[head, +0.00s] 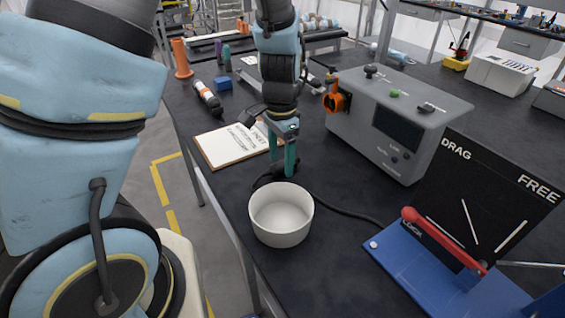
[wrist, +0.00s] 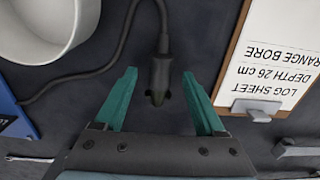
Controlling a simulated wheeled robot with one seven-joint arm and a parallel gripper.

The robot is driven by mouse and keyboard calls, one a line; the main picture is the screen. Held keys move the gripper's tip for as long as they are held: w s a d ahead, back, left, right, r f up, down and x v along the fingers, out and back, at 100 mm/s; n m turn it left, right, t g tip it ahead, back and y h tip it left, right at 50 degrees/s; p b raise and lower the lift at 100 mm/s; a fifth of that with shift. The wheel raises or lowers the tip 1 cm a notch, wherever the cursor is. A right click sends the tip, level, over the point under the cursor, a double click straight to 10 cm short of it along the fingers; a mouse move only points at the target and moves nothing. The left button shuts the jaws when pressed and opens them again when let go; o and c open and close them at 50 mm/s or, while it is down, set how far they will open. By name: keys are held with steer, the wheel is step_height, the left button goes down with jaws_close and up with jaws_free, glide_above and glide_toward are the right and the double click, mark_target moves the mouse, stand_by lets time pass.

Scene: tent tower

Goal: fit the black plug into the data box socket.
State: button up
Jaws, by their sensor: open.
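The black plug (wrist: 160,78) lies on the dark table on its cable. In the wrist view it sits between the two teal fingers of my gripper (wrist: 163,100), with a gap on each side. My gripper (head: 288,160) is open and low over the table in the head view, just behind the white bowl; the plug there is largely hidden by the fingers and bowl. The grey data box (head: 400,115) stands to the right of my gripper. An orange round fitting (head: 335,101) is on its left end; I cannot tell whether it is the socket.
A white bowl (head: 281,226) stands close in front of my gripper. A clipboard (head: 232,148) lies to its left. A blue base with a black DRAG/FREE panel (head: 490,205) and red lever stands at the right. The black cable (head: 345,211) crosses the table.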

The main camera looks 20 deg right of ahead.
steer(key=shift+f, duration=0.65)
jaws_close()
